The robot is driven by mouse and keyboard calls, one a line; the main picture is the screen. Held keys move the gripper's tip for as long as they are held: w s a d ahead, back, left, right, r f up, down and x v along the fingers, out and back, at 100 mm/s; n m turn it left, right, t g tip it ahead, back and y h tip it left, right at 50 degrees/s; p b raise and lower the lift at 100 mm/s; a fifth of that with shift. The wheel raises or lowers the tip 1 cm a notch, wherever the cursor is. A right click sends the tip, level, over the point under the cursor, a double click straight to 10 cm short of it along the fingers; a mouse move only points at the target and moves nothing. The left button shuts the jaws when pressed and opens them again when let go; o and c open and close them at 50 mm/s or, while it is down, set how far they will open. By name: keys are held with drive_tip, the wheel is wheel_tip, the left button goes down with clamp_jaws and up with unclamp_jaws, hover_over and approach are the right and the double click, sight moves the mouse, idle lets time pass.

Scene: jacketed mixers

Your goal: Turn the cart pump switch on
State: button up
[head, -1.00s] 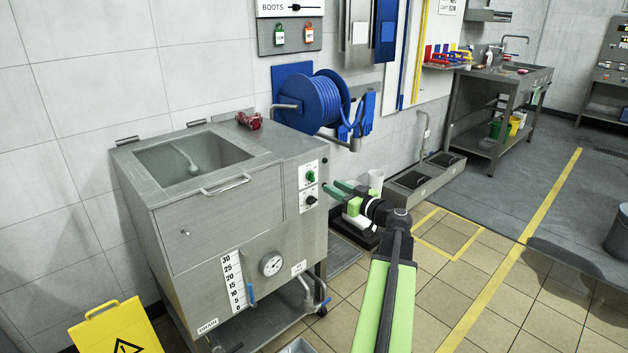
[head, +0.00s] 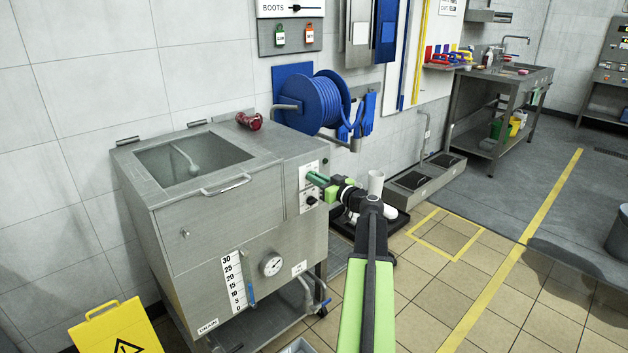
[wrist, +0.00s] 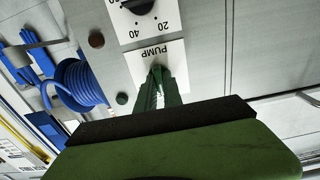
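The steel jacketed cart (head: 215,228) stands against the wall at left in the head view. On its right-hand panel is a white pump switch plate (head: 305,168); the word PUMP shows on this plate in the wrist view (wrist: 142,58). My gripper (head: 318,180) is at this plate. In the wrist view its green fingers (wrist: 160,82) reach the plate, close together around or right in front of the green pump switch. The switch is mostly hidden by the fingers, so its position and any grip on it are unclear.
A dark temperature knob (head: 311,200) sits below the pump plate, with a numbered scale in the wrist view (wrist: 138,6). A blue hose reel (head: 318,102) hangs behind the cart. A yellow warning sign (head: 118,328) stands at front left.

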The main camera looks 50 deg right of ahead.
clamp_jaws()
drive_tip(key=shift+a, duration=0.1)
drive_tip(key=m, duration=1.1)
drive_tip(key=shift+d+m, duration=0.25)
drive_tip(key=shift+m, duration=0.15)
idle(0.3)
